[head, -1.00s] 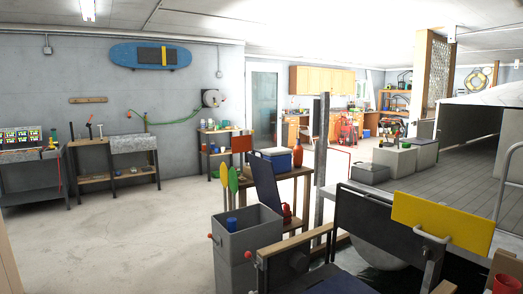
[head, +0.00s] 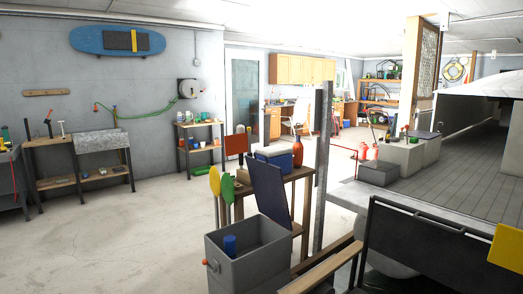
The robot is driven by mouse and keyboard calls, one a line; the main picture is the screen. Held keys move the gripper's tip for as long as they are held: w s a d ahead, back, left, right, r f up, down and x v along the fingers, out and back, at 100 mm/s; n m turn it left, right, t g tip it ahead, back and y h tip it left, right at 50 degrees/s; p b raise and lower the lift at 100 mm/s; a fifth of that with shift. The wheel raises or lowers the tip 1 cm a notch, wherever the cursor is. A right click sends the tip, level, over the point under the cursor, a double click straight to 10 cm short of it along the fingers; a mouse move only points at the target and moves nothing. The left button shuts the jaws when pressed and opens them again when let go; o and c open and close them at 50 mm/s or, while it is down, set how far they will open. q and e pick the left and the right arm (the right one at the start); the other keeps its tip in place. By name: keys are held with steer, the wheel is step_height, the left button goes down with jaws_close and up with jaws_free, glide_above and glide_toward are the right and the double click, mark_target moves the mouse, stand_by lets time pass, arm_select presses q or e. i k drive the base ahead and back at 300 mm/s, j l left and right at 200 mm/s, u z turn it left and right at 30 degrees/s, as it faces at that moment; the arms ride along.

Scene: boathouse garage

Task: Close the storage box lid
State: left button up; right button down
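The storage box is most likely the grey open-topped box (head: 262,268) at the bottom centre of the head view. Its dark blue-grey lid (head: 269,192) stands raised and tilted at the far right side of the box, so the box is open. A blue cylinder (head: 230,245) stands inside it. A small orange-red knob (head: 207,262) is on its left side. The lower part of the box is cut off by the picture edge. Neither of my grippers is in view.
A wooden table (head: 300,176) with a blue-and-white cooler (head: 274,156) and a red bottle (head: 298,152) stands behind the box. Green and yellow paddles (head: 214,182) lean beside it. A dark railing (head: 415,245) and wooden beam block the right. Concrete floor (head: 120,235) is clear on the left.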

mark_target(266, 179)
steer(key=i+j+z, duration=0.1)
steer(key=i+j, duration=0.8)
steer(key=i, duration=0.1)
